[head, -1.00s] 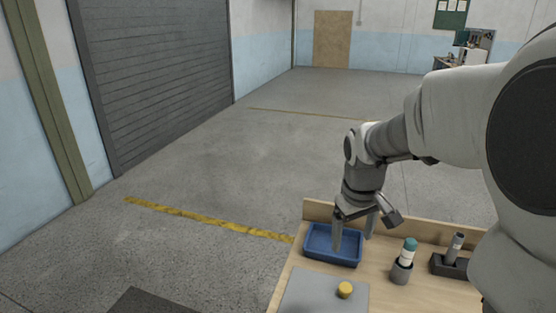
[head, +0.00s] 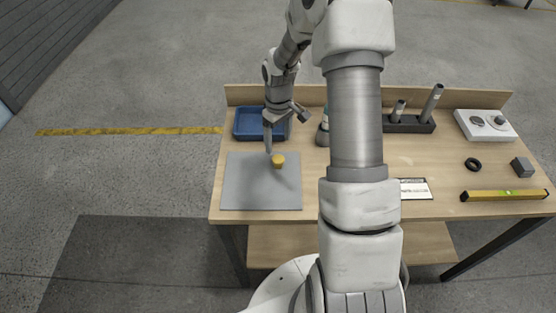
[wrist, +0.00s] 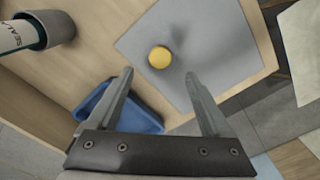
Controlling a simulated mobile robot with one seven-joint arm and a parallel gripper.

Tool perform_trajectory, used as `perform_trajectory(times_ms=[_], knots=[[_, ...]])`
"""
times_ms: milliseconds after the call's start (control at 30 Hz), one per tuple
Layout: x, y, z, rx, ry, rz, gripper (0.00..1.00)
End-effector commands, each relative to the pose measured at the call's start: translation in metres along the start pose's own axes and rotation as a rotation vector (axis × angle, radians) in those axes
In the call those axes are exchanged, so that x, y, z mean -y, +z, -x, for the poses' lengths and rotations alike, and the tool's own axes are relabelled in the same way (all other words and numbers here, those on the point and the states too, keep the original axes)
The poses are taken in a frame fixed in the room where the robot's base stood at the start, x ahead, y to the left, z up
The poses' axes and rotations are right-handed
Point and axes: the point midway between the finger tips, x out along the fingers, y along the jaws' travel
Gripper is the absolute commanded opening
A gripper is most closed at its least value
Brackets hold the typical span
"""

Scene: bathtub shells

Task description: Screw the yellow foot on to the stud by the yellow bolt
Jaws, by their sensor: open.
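A small round yellow piece, seemingly the yellow foot (head: 278,162), sits on the grey mat (head: 245,190) at the left of the workbench. In the wrist view the yellow foot (wrist: 160,57) lies beyond and between the two fingertips, not touched by them. My gripper (head: 279,146) is open and empty above the bench, with its fingers pointing down close to the foot and the blue tray. Its spread fingers also show in the wrist view (wrist: 159,76). No stud and no yellow bolt show in these frames.
A blue tray (head: 242,134) stands behind the mat. A grey cup (wrist: 55,27) holds a teal-capped tube, partly hidden by my arm. A dark tube holder (head: 405,127), a white two-knob unit (head: 485,125), a black ring (head: 473,163) and a yellow level (head: 505,195) lie to the right.

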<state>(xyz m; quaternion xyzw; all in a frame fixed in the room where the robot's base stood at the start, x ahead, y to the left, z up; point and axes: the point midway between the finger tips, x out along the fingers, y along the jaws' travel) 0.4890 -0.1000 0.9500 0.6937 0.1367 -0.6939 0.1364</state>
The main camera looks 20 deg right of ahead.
Motion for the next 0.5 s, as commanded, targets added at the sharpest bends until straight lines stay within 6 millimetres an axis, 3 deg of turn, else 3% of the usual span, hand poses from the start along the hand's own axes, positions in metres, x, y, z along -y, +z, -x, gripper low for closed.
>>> perform_trajectory(times_ms=[100,500], knots=[[0.001,0.001,-0.023,0.003,-0.002,0.002,0.83],[0.001,0.0,-0.057,0.002,-0.001,0.001,0.83]])
